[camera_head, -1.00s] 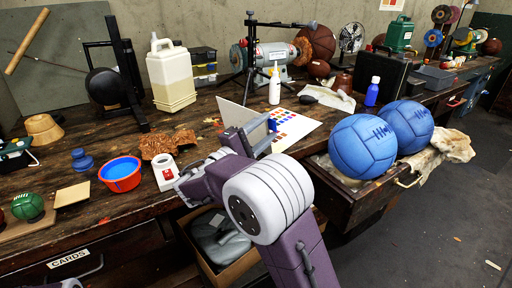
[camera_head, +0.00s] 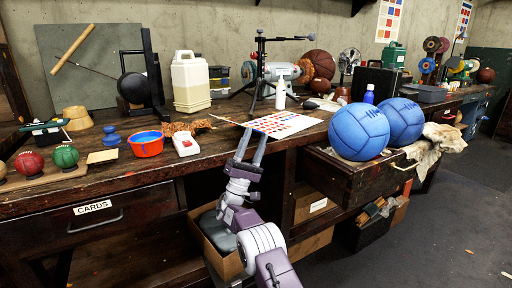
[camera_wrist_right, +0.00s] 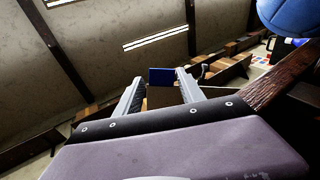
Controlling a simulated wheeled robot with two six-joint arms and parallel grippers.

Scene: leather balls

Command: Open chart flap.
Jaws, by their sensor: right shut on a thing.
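The colour chart (camera_head: 283,124), a white sheet with rows of red, orange and blue squares, lies on the workbench near its front edge. A thin pale strip at its left looks like the flap (camera_head: 228,121), seen nearly edge-on. My right gripper (camera_head: 251,140) reaches up from below at the bench's front edge, by the chart's near left side. In the right wrist view, a blue tab (camera_wrist_right: 162,76) shows at the fingertips, with a brown panel (camera_wrist_right: 164,98) below it. The right gripper is shut on the tab. My left gripper is out of view.
A white bottle (camera_head: 280,93) and a tripod (camera_head: 261,70) stand behind. Two blue balls (camera_head: 360,132) rest over the drawer at right.

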